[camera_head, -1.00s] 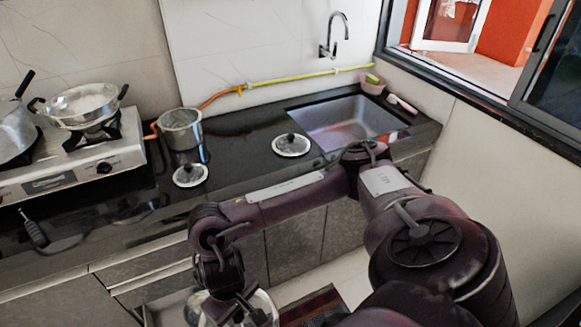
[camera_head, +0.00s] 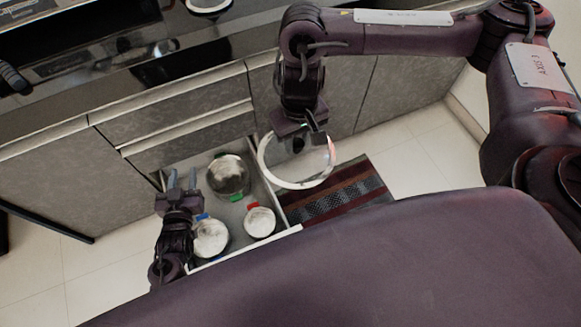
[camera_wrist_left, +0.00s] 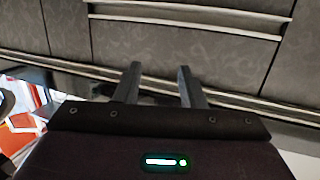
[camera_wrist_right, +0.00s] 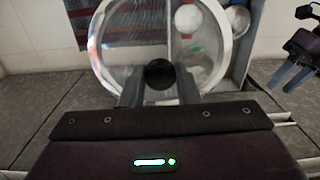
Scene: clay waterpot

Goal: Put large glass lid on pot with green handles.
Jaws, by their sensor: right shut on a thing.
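The large glass lid (camera_head: 297,168) has a pale rim and hangs tilted from my right gripper (camera_head: 300,142), to the right of the open drawer. In the right wrist view, my right gripper (camera_wrist_right: 160,82) is shut on the dark knob of the lid (camera_wrist_right: 130,45). The pot with green handles (camera_head: 228,175) stands uncovered at the back of the drawer, left of the lid and apart from it. My left gripper (camera_head: 182,180) is open and empty at the drawer's left side. Its spread fingers also show in the left wrist view (camera_wrist_left: 159,80).
The drawer (camera_head: 269,188) also holds a pot with a red handle (camera_head: 260,222) and a pot with blue handles (camera_head: 210,240). A striped mat (camera_head: 340,195) lies on the floor to the right. Cabinet fronts (camera_head: 195,110) stand behind the drawer.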

